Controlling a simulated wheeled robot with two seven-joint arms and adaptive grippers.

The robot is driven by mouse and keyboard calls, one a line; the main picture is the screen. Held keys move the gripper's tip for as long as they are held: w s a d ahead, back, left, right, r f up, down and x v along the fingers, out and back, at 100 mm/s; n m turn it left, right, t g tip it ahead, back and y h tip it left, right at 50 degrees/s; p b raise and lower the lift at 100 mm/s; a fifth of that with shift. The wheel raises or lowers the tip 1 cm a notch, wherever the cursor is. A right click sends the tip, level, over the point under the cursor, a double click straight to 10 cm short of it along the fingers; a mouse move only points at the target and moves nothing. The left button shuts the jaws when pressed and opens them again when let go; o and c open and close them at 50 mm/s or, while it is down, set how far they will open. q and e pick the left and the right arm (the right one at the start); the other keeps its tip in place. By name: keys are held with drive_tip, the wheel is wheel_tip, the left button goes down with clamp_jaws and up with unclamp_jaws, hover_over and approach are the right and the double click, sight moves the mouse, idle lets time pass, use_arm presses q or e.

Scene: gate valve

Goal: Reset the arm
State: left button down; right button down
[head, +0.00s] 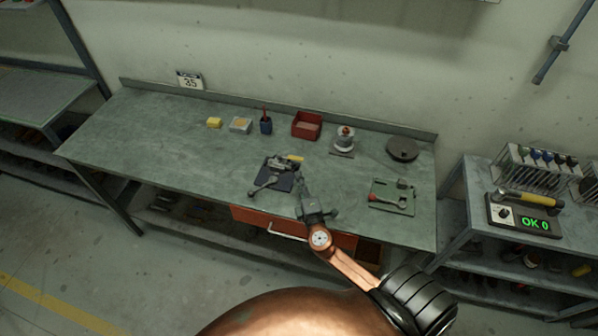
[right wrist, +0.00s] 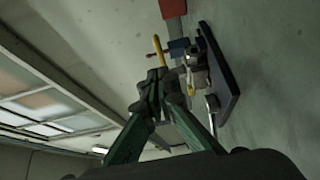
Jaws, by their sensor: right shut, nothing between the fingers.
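My right gripper (head: 299,182) reaches in from the lower right over the front of the workbench (head: 150,145). In the right wrist view its two green-sided fingers (right wrist: 157,78) meet at the tips, shut with nothing between them. The grey metal valve (head: 280,163) sits on a dark plate (head: 268,181) just left of the gripper. My left gripper is out of view.
A yellow block, a small tray, a blue cup, a red bin (head: 307,126), a white-and-red part (head: 345,138) and a dark disc (head: 402,149) line the back. A green tray (head: 391,197) holds tools at right. The bench's left is clear.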

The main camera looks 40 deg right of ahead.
drive_tip(key=s, duration=0.2)
drive_tip(key=s+b, duration=0.1)
drive_tip(key=s, duration=0.2)
drive_tip(key=s+a, duration=0.1)
drive_tip(key=s, duration=0.1)
drive_tip(key=shift+s+f+b, duration=0.1)
drive_tip(key=shift+s+b, duration=0.3)
